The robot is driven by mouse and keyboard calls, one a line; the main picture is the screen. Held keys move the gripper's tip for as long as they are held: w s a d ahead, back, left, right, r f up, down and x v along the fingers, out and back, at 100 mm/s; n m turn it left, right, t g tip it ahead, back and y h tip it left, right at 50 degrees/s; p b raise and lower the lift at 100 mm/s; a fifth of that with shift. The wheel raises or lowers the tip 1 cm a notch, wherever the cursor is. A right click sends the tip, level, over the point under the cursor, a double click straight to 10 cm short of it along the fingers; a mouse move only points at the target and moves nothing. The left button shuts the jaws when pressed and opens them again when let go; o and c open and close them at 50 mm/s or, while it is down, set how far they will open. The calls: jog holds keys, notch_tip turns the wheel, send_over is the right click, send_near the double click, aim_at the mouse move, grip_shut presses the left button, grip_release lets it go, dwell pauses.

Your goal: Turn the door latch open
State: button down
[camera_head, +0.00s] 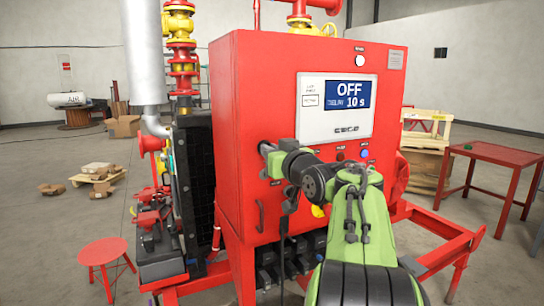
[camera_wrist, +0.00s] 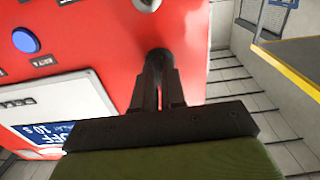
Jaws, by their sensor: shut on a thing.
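The door latch (camera_wrist: 160,56) is a small dark knob on the red cabinet door. In the wrist view it sits at the far end of my gripper (camera_wrist: 160,80), whose two black fingers are closed around it. In the head view my gripper (camera_head: 264,149) is at the left part of the cabinet front, left of the display. There the latch is hidden behind my gripper and wrist. The red cabinet (camera_head: 250,90) stands upright, and its door looks shut.
The display (camera_head: 340,108) reads OFF. Indicator lights (camera_head: 340,156) sit below it, partly behind my arm. A dark pull handle (camera_head: 259,215) is lower left on the cabinet. A red stool (camera_head: 103,251) stands left and a red table (camera_head: 500,153) right.

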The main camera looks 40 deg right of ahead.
dwell(0.4)
jog(key=c, duration=1.2)
grip_release()
jog(key=b+v, duration=0.1)
jog(key=v, duration=1.4)
jog(key=shift+s+a, duration=0.2)
jog(key=shift+s, duration=0.15)
